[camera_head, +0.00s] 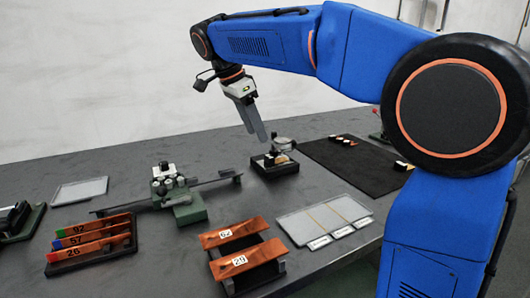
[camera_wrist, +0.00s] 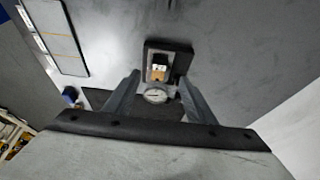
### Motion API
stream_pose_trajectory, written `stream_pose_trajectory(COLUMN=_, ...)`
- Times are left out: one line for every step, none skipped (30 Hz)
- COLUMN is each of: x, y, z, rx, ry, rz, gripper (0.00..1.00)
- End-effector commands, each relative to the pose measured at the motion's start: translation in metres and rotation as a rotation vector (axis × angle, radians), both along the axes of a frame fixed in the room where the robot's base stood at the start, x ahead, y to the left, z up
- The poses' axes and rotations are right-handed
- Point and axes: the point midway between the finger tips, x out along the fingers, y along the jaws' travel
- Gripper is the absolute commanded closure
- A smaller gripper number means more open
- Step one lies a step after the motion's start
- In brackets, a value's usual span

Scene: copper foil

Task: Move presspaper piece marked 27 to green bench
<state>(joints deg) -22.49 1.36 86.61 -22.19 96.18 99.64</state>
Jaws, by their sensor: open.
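No number 27 can be read in either view. A small tan piece with a white and black top sits on a black gauge stand (camera_head: 262,168) beside a round dial; the piece (camera_wrist: 159,72) and the dial (camera_wrist: 155,95) also show in the wrist view. Any mark on it is too small to read. A green bench-like fixture (camera_head: 183,207) with several pale rollers stands left of the stand, on a long dark rail. My gripper (camera_head: 258,137) is open and empty, pointing down above the gauge stand. In the wrist view, its fingers (camera_wrist: 158,96) flank the dial.
Copper strips marked 92, 57 and 26 lie in a rack (camera_head: 95,240) at front left. Strips marked 62 and 29 rest on a stand (camera_head: 240,250) at front middle. A grey sectioned tray (camera_head: 325,218) and a black mat (camera_head: 350,165) with small pieces lie right.

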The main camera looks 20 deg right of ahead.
Motion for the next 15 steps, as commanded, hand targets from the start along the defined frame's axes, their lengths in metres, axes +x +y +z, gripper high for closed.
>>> stream_pose_trajectory(x=0.000, y=-0.004, z=-0.008, rx=0.000, ry=0.002, rz=-0.001, gripper=0.50)
stream_pose_trajectory(x=0.000, y=-0.005, z=-0.012, rx=0.000, ry=0.002, rz=-0.001, gripper=0.50)
stream_pose_trajectory(x=0.001, y=-0.008, z=-0.018, rx=0.000, ry=0.001, rz=-0.002, gripper=0.50)
stream_pose_trajectory(x=0.001, y=-0.010, z=-0.022, rx=0.000, ry=0.001, rz=-0.002, gripper=0.50)
stream_pose_trajectory(x=0.002, y=-0.012, z=-0.027, rx=0.000, ry=0.001, rz=-0.002, gripper=0.50)
stream_pose_trajectory(x=0.002, y=-0.014, z=-0.033, rx=0.000, ry=0.001, rz=-0.002, gripper=0.50)
stream_pose_trajectory(x=0.002, y=-0.016, z=-0.037, rx=0.000, ry=0.002, rz=-0.001, gripper=0.50)
stream_pose_trajectory(x=0.003, y=-0.018, z=-0.041, rx=0.000, ry=0.001, rz=0.000, gripper=0.50)
stream_pose_trajectory(x=0.003, y=-0.020, z=-0.047, rx=0.000, ry=0.002, rz=-0.001, gripper=0.50)
stream_pose_trajectory(x=0.003, y=-0.021, z=-0.051, rx=0.000, ry=0.002, rz=-0.001, gripper=0.50)
stream_pose_trajectory(x=0.004, y=-0.023, z=-0.055, rx=0.000, ry=0.001, rz=0.000, gripper=0.50)
stream_pose_trajectory(x=0.004, y=-0.025, z=-0.060, rx=0.000, ry=0.002, rz=-0.001, gripper=0.50)
stream_pose_trajectory(x=0.005, y=-0.026, z=-0.064, rx=0.000, ry=0.002, rz=-0.001, gripper=0.50)
stream_pose_trajectory(x=0.005, y=-0.028, z=-0.067, rx=0.000, ry=0.001, rz=0.000, gripper=0.50)
stream_pose_trajectory(x=0.005, y=-0.029, z=-0.070, rx=0.000, ry=0.001, rz=0.000, gripper=0.50)
